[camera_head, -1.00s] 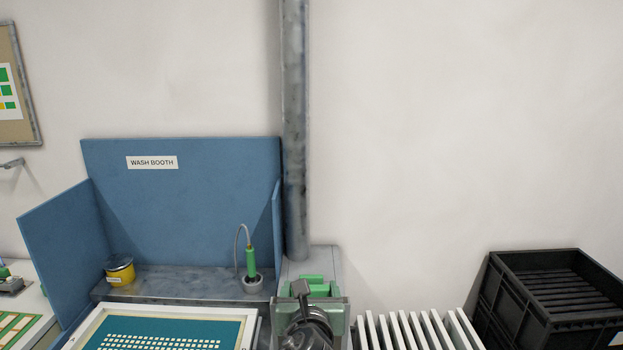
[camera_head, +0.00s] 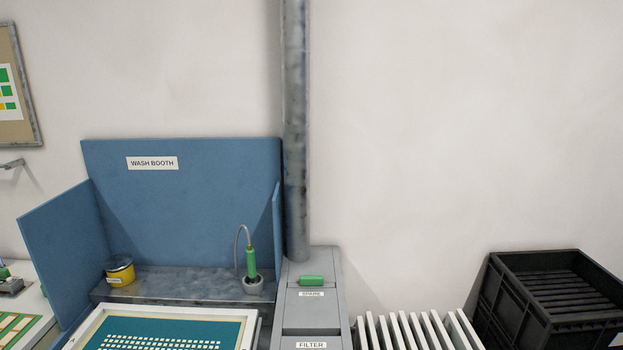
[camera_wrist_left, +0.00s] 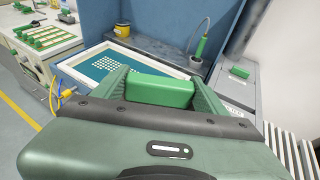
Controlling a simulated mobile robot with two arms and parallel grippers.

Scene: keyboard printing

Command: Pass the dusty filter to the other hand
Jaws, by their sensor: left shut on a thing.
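In the left wrist view my left gripper (camera_wrist_left: 161,84) is shut, its green fingers on either side of a green block (camera_wrist_left: 160,92). The block looks like the handle of the dusty filter; any filter body below it is hidden by my gripper, and I cannot see dust. Neither gripper shows in the head view, and my right gripper is in no current view.
A grey cabinet (camera_head: 312,325) has SPARE and FILTER labels and a green handle (camera_head: 318,281) at the SPARE label. The wash booth (camera_head: 180,200) and a framed screen (camera_head: 250,322) are left. A white slatted rack (camera_head: 400,330) and black crate (camera_head: 550,300) are right.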

